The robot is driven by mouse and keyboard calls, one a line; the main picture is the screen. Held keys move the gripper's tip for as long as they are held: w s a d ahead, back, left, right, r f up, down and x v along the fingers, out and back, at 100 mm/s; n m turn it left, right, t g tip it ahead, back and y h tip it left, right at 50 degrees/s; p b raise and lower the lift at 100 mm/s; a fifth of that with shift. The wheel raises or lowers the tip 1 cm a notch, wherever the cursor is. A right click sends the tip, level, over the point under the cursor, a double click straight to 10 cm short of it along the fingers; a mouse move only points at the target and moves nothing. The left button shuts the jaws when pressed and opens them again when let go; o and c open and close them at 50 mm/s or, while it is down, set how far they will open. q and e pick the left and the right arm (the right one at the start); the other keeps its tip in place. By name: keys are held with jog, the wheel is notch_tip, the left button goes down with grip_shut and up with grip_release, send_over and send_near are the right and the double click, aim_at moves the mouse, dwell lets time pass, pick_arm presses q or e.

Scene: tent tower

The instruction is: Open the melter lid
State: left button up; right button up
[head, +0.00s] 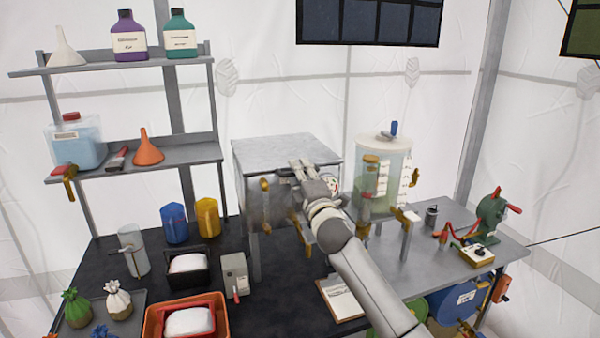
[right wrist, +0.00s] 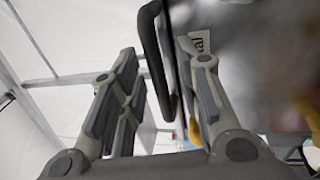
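A grey metal box that looks like the melter (head: 262,200) stands on legs at the middle of the bench. Its flat lid (head: 285,150) lies level on top and looks closed. My right gripper (head: 298,172) is at the upper front right of the box, and my forearm hides part of its front. In the right wrist view my right gripper (right wrist: 155,95) has its two fingers apart. A black bar handle (right wrist: 153,50) stands between them, nearer the right finger; I cannot tell whether it touches. My left gripper is not in view.
A clear tank (head: 398,170) with a pale lid stands close right of the box. Blue and yellow jugs (head: 208,218) and a grey switch box (head: 235,275) stand to the left. A clipboard (head: 340,298) lies in front. Shelves (head: 190,154) rise at back left.

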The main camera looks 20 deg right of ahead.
grip_shut()
dwell(0.3)
